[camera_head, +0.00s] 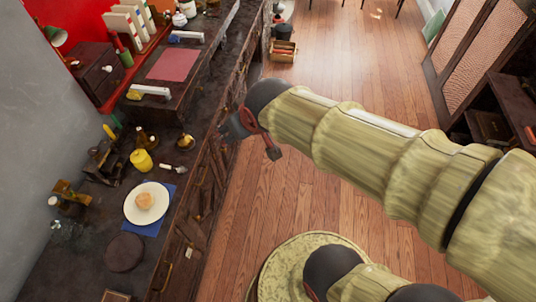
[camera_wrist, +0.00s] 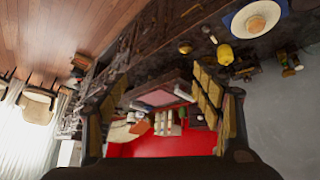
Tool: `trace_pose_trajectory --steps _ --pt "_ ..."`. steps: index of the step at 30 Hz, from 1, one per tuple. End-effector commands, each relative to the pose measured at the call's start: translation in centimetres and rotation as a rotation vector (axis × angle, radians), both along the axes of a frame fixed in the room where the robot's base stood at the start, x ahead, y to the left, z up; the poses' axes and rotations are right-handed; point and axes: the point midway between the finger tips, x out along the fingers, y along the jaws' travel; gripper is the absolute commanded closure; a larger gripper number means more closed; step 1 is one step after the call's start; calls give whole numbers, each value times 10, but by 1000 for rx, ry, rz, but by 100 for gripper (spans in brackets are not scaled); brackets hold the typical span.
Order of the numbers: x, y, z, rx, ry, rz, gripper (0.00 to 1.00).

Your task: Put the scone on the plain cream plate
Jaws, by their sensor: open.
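The scone (camera_head: 145,201) is round and golden-tan. It rests near the middle of a round cream plate (camera_head: 131,213), which looks plain, at the lower left of the head view. The plate lies on a blue mat (camera_head: 152,228) on the dark counter. In the wrist view the scone (camera_wrist: 256,25) and plate (camera_wrist: 240,25) are at the upper right. My gripper (camera_head: 240,124) is beyond the counter's front edge, right of and farther back than the plate, well apart from it. Its two fingers are spread in the wrist view (camera_wrist: 158,92) with nothing between them.
A yellow pot (camera_head: 141,160) and a small brass item (camera_head: 185,141) stand behind the plate. A dark round disc (camera_head: 124,252) lies in front of it. Dark and brass items (camera_head: 68,198) crowd the wall side. The wooden floor (camera_head: 330,60) right of the counter is mostly open.

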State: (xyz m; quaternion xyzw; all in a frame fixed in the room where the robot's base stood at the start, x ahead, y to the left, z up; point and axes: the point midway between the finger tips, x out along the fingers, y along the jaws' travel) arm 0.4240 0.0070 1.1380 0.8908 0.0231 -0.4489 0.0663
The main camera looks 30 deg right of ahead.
Motion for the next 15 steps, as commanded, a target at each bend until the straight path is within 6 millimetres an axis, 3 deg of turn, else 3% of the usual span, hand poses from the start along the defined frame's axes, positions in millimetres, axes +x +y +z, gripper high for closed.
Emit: trace_pose_trajectory --steps 1,3,6,10,15 --pt "-28 -5 12 17 18 -31 33" --pt "-62 -8 19 41 59 -63 33" --pt "-100 -9 23 69 104 -91 33" --pt "-124 -8 24 88 136 -107 33" --pt "-129 -7 24 92 147 -110 33"
